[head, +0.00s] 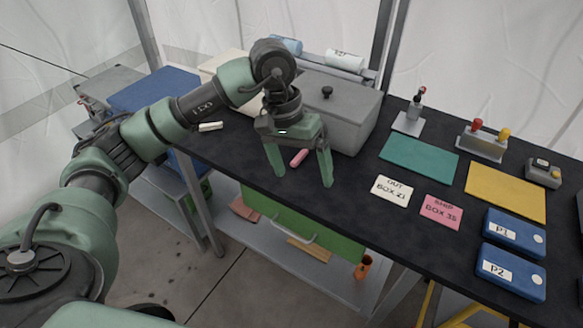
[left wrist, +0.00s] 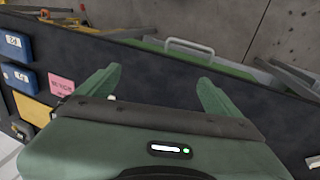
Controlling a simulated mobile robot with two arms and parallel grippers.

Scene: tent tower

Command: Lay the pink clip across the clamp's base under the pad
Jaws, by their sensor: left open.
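The pink clip (head: 299,157) lies on the black table top in the head view, left of the middle. My left gripper (head: 303,178) points down with its green fingers spread, and the clip shows between them, looking a little behind the fingertips. I cannot tell how high the fingertips are above the table. The left wrist view shows the open fingers (left wrist: 160,76) over the dark table, with the clip not visible there. The clamp (head: 412,112) appears to be the small upright device on a grey base plate (head: 406,125) at the back right. My right gripper is out of view.
A grey lidded box (head: 340,108) stands just behind the gripper. A teal mat (head: 418,158), a yellow mat (head: 505,191), a white card (head: 391,191), a pink card (head: 441,211) and blue boxes (head: 515,232) lie to the right. A grey stand with red and yellow knobs (head: 482,147) is behind.

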